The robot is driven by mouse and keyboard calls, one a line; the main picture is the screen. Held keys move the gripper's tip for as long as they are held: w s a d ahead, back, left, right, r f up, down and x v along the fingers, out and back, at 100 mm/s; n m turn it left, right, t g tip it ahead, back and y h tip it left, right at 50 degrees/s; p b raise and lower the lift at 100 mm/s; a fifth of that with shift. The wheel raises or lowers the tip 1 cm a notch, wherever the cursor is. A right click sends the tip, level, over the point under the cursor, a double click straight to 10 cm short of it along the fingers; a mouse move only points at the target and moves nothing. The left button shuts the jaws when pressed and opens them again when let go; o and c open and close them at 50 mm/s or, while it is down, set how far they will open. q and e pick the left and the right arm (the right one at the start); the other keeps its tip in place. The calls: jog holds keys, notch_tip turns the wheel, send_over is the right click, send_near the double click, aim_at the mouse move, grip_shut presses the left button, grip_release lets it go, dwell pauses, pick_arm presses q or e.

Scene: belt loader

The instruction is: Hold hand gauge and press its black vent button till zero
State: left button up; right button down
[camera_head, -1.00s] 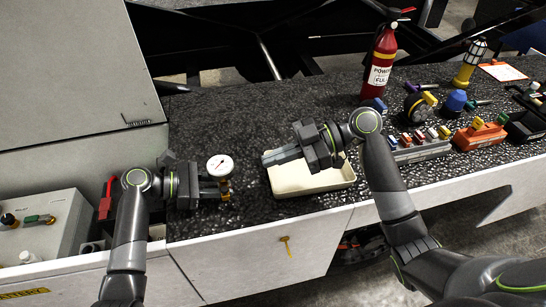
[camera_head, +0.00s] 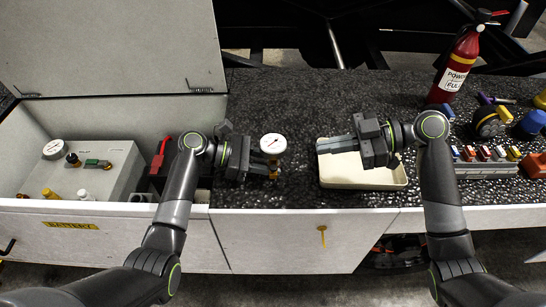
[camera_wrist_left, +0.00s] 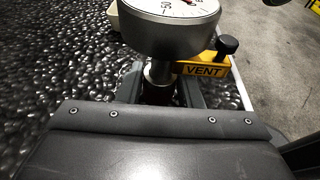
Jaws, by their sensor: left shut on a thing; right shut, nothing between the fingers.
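In the left wrist view the gauge's dial rim (camera_wrist_left: 172,28) fills the top. A yellow block marked VENT (camera_wrist_left: 205,67) sticks out to the right below the dial, with the black vent button (camera_wrist_left: 228,45) on its end. The dial reading is too cut off to tell. My right gripper (camera_head: 328,146) is shut and empty, over the cream tray, apart from the gauge.
The cream tray (camera_head: 395,178) lies on the dark speckled counter (camera_head: 290,100). A red fire extinguisher (camera_head: 458,68) and several coloured tools stand at the right. At the left is an open battery box with a grey panel (camera_head: 110,165) and a red lever (camera_head: 158,155).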

pick_arm(q)
jog(key=o, duration=0.8)
jog(key=shift+f, duration=0.1)
jog(key=shift+o, duration=0.2)
jog(key=shift+a, duration=0.1)
jog(key=v, duration=1.1)
jog(key=shift+a, duration=0.35)
